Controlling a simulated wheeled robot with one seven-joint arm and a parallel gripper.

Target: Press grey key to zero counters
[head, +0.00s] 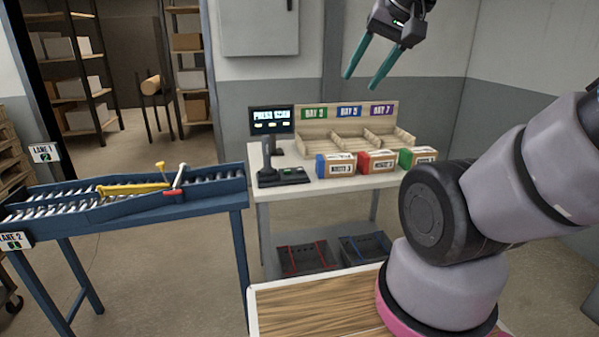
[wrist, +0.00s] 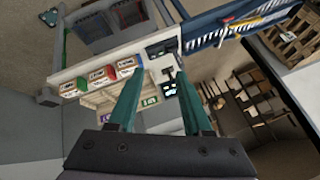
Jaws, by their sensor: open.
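A dark key panel (head: 291,175) with small green-lit areas lies at the left front of the white table; I cannot make out a grey key on it. A black screen (head: 271,121) stands behind it and seems to read "PRESS SCAN". A dark upright device (head: 267,165) stands at the panel's left. My gripper (head: 361,82) is open and empty, high above the table's back, its two teal fingers pointing down-left. In the wrist view my gripper (wrist: 158,74) also shows open, with the dark panel (wrist: 160,50) beyond the fingertips, small and far off.
Three boxes, blue (head: 336,164), red (head: 376,162) and green (head: 417,158), stand before a wooden bay rack (head: 345,127). A blue roller conveyor (head: 130,197) with yellow and red-white diverter arms is at left. Dark bins (head: 304,258) sit below the table. A wooden top (head: 315,305) is in front.

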